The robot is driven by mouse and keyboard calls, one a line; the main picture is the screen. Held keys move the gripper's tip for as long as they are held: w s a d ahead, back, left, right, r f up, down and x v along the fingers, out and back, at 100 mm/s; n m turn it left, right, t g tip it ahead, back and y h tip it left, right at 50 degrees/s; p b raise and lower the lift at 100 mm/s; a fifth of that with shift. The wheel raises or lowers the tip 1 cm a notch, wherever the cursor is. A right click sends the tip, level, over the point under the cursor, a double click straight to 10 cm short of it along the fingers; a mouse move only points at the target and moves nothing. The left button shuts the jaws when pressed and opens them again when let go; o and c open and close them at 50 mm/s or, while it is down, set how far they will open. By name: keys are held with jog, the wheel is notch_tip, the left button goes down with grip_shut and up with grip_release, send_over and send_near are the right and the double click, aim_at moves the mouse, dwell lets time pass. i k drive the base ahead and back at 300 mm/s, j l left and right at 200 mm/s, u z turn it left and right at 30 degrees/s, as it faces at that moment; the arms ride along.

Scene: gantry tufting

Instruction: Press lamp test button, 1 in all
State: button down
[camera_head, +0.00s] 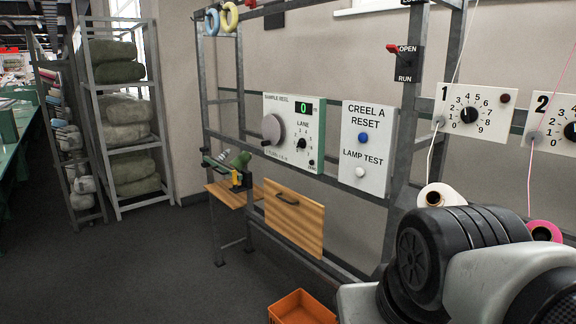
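The lamp test button (360,172) is a small round white button low on a white panel (376,184). The words LAMP TEST are printed just above it. A blue button (363,138) sits higher on the same panel, under the words CREEL A RESET. The panel is fixed to a grey metal frame. Part of my arm fills the lower right, in front of and to the right of the panel. My gripper is not in view.
Left of the panel is a sample reel box (293,133) with a grey knob and a green display. Below it are a wooden drawer front (294,222) and a small wooden shelf (232,195). An orange crate (301,308) stands on the floor. Floor at left is clear.

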aim_at(359, 171)
jog(key=i+j+z, duration=0.1)
jog(key=i+j, duration=1)
jog(key=j, duration=0.25)
jog(key=i+j+z, duration=0.3)
jog(key=k+l+u, duration=0.25)
jog(key=k+l, duration=0.05)
